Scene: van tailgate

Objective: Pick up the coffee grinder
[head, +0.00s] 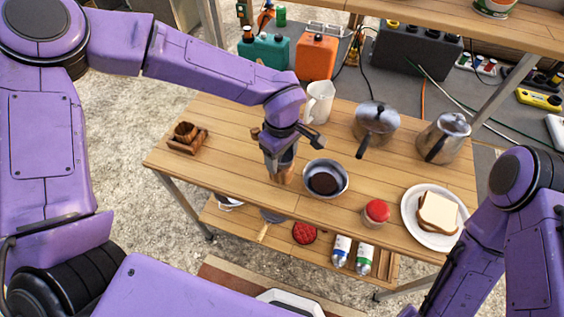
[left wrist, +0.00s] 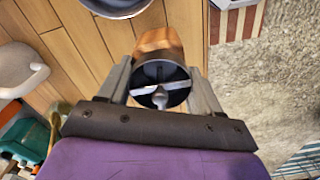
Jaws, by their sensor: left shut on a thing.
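The coffee grinder (head: 285,174) has a copper-brown body, seen under my left gripper on the near side of the wooden table. In the left wrist view, its round dark top with a metal crank (left wrist: 160,88) sits between the fingers, with the copper side (left wrist: 158,41) beyond. My left gripper (head: 281,154) points down from above and is shut on the grinder; it also shows in the left wrist view (left wrist: 162,90). The gripper hides much of the grinder in the head view. I cannot tell whether its base touches the table. My right gripper is out of view.
A metal bowl (head: 338,191) with dark contents stands just right of the grinder. A white pitcher (head: 320,101), a pot (head: 376,120) and a metal kettle (head: 444,136) stand behind. A red-lidded jar (head: 376,212) and a bread plate (head: 411,217) are at right. A wooden stand (head: 187,141) is at left.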

